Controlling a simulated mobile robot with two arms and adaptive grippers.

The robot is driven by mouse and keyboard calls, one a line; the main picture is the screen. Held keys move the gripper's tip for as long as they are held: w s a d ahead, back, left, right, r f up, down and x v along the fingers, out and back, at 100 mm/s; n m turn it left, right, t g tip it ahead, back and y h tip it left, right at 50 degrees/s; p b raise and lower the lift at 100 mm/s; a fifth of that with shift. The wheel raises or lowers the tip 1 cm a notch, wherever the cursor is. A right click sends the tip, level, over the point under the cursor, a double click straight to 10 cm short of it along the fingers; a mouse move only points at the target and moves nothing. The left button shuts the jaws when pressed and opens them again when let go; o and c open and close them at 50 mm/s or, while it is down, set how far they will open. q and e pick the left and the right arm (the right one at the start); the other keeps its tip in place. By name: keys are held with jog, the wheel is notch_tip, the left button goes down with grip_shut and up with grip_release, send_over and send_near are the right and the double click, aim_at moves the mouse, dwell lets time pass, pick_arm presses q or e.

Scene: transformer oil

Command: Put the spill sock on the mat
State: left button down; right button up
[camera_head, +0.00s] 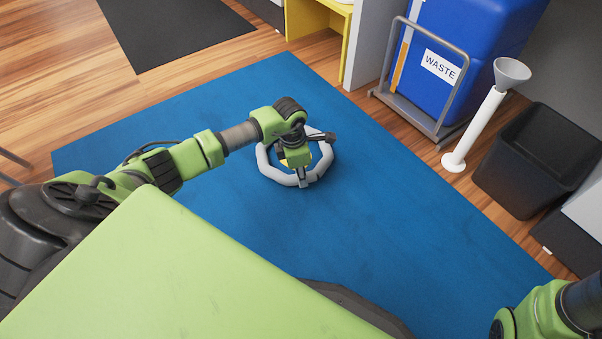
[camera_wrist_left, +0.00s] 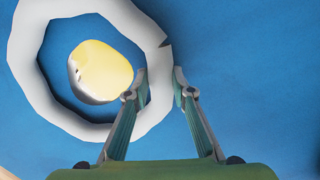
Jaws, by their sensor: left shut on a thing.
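The spill sock is a light grey, many-sided ring (camera_head: 264,164), over the blue mat (camera_head: 400,212) in the head view. It also shows at the upper left of the left wrist view (camera_wrist_left: 28,62). My left gripper (camera_head: 305,182) is shut on the ring's near wall; its two fingers straddle the wall in the left wrist view (camera_wrist_left: 160,82). A rounded yellow thing (camera_wrist_left: 103,68) with a pale edge shows inside the ring. Dark shadow lies inside the ring; I cannot tell whether the sock touches the mat. My right gripper is out of view.
A dark grey mat (camera_head: 170,32) lies on the wooden floor at the back left. A blue waste container (camera_head: 470,50) in a grey frame, a white post with a grey funnel (camera_head: 512,72) and a black bin (camera_head: 535,155) stand at the right. Blue mat around the ring is clear.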

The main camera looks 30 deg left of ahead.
pick_arm(q)
jog(key=shift+f, duration=0.2)
jog(key=c, duration=1.4)
grip_release()
jog(key=shift+o, duration=0.2)
notch_tip(320, 180, up, 12)
jog(key=s, duration=0.1)
jog(key=shift+s+a, duration=0.2)
jog(key=shift+a, duration=0.2)
jog(key=shift+d+f, duration=0.1)
